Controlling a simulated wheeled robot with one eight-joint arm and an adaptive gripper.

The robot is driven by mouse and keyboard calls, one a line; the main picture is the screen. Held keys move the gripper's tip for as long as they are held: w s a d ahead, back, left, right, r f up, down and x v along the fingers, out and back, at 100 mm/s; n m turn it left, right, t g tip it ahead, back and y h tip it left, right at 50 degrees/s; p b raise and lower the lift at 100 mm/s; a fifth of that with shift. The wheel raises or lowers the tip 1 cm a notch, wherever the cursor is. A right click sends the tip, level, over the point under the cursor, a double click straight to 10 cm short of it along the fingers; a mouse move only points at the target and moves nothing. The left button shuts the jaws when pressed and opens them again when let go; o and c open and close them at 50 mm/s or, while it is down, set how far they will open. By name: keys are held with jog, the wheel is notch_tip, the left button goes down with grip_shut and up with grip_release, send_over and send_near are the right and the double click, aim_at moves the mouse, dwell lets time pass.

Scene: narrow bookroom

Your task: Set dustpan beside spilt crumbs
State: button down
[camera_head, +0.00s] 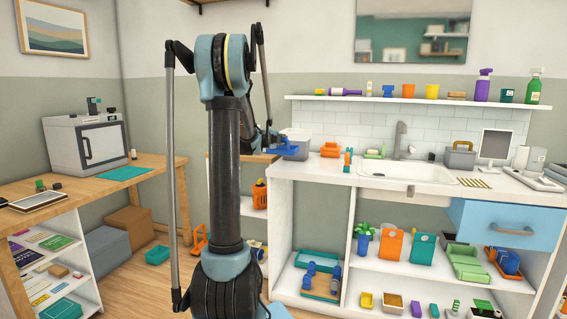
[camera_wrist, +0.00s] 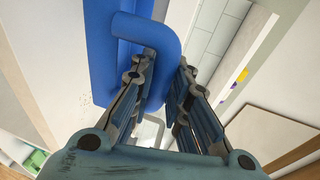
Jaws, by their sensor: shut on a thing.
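My gripper (camera_wrist: 167,60) is shut on the curved handle of a blue dustpan (camera_wrist: 128,28). The dustpan's flat blue body reaches up and to the left, partly cut off by the picture's top edge. In the head view the blue dustpan (camera_head: 284,147) shows small, held out beyond my arm near the left end of the white counter. My gripper (camera_head: 271,141) is partly hidden there by the arm.
The white counter (camera_head: 345,180) holds an orange item (camera_head: 330,149), a grey bin (camera_head: 297,135), a sink (camera_head: 408,172) and a grey caddy (camera_head: 459,157). A wooden desk (camera_head: 150,170) stands at left. A wall shelf (camera_head: 400,101) with bottles and cups hangs above the counter.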

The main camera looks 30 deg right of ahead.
aim_at(285, 154)
jog(key=f, duration=0.1)
jog(key=d+f, duration=0.1)
jog(key=s+f, duration=0.1)
jog(key=shift+d+f, duration=0.3)
jog(key=shift+f, duration=1.95)
jog(key=c, duration=1.5)
grip_release()
jog(key=shift+c, duration=0.2)
